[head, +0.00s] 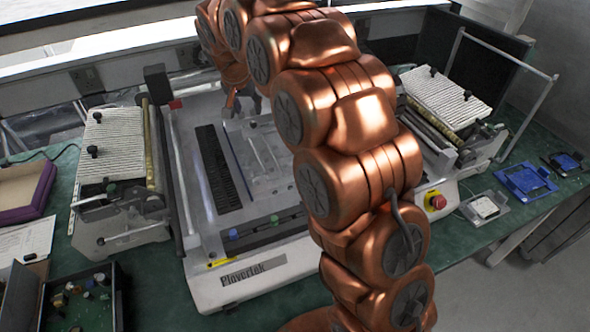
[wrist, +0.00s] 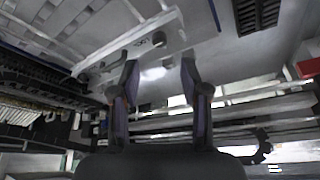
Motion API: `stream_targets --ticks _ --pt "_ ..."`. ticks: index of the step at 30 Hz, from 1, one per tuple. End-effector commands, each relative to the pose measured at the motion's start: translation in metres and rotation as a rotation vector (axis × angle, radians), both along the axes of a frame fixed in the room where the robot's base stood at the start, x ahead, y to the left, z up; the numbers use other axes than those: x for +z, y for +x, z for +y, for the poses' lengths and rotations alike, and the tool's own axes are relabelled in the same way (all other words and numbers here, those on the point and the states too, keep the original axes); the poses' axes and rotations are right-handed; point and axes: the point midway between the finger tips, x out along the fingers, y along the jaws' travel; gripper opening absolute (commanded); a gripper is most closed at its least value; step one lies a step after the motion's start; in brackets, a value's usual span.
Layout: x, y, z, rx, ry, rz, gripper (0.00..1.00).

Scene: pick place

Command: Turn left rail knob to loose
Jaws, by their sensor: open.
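A small round dark knob (wrist: 158,39) sits on a pale rail plate (wrist: 110,62) in the wrist view, with a small illegible mark beside it. It is beyond my fingertips and roughly in line with the gap between them. I cannot tell for certain that it is the left rail knob. My gripper (wrist: 159,66) is open, with nothing between its two fingers. In the head view my gripper (head: 243,98) is over the back part of the white machine (head: 245,288). My arm hides much of the machine's right side, and the knob cannot be made out there.
Blue and green knobs (head: 233,234) are on the machine's front. Feeder units stand left (head: 118,160) and right (head: 445,95). A black post (head: 158,84) rises near the back left. A red emergency button (head: 437,202) is at the front right. A parts box (head: 83,300) is front left.

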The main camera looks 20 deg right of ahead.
Motion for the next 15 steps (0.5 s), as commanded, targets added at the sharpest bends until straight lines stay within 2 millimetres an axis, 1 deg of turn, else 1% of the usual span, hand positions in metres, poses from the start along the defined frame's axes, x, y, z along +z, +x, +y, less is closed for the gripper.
stream_targets --ticks 3,11,15 --pt "0.01 -0.005 0.002 0.002 0.0 0.0 0.46" --pt "0.014 -0.037 -0.004 0.038 -0.003 0.047 0.46" --pt "0.015 -0.057 -0.007 0.06 -0.003 0.075 0.46"
